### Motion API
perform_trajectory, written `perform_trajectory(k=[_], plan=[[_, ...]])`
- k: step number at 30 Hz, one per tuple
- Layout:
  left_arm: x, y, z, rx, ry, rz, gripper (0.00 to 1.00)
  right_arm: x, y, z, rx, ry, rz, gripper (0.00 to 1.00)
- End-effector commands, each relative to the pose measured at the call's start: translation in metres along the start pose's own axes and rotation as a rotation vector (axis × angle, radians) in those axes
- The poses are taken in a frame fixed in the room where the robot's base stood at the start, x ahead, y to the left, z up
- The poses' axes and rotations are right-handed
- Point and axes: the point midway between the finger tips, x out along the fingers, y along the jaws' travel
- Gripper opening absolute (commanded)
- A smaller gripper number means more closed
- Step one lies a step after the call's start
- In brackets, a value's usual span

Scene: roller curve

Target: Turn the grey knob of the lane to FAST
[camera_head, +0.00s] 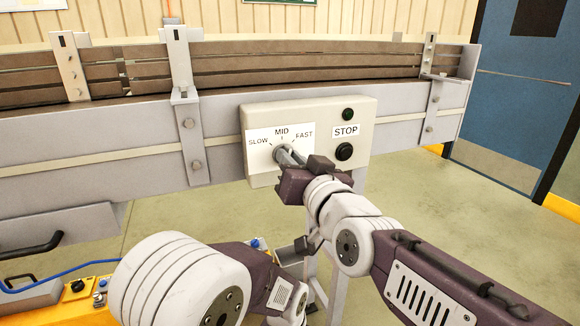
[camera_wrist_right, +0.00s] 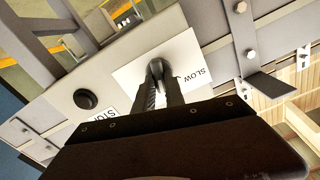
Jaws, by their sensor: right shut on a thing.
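The grey knob (camera_head: 281,154) sits on the control box (camera_head: 260,113) below the SLOW, MID and FAST marks. My right gripper (camera_head: 292,160) is at the knob, with its fingers shut on it. The knob also shows between the fingertips in the right wrist view (camera_wrist_right: 156,68). The fingers hide part of the knob, so I cannot tell which mark it points to. My left arm is low in the head view, and its gripper (camera_head: 312,243) is partly hidden behind my right arm; its opening cannot be made out.
A black button (camera_head: 344,151) under the STOP label and a dark green lamp (camera_head: 348,114) are right of the knob. The box is fixed to the conveyor's grey side rail (camera_head: 80,150). A yellow unit (camera_head: 75,305) with a blue cable stands at lower left. A blue door (camera_head: 520,90) is at right.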

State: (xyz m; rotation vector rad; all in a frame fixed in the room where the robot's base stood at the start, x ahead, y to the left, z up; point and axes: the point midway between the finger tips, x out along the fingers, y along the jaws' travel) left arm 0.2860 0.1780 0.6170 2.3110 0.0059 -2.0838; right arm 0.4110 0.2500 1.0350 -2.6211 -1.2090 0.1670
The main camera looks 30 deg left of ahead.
Motion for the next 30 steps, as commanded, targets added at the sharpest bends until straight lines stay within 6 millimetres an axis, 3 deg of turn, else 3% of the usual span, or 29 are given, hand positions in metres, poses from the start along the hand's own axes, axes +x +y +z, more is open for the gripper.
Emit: perform_trajectory(k=[15, 30], plan=[[0.021, 0.0, 0.002, 0.0, 0.0, 0.0, 0.36, 0.0, 0.003, 0.002, 0.396, -0.001, 0.001, 0.0], [0.025, -0.001, 0.003, 0.0, 0.0, 0.0, 0.36, 0.0, 0.003, 0.002, 0.525, -0.002, 0.001, 0.0]])
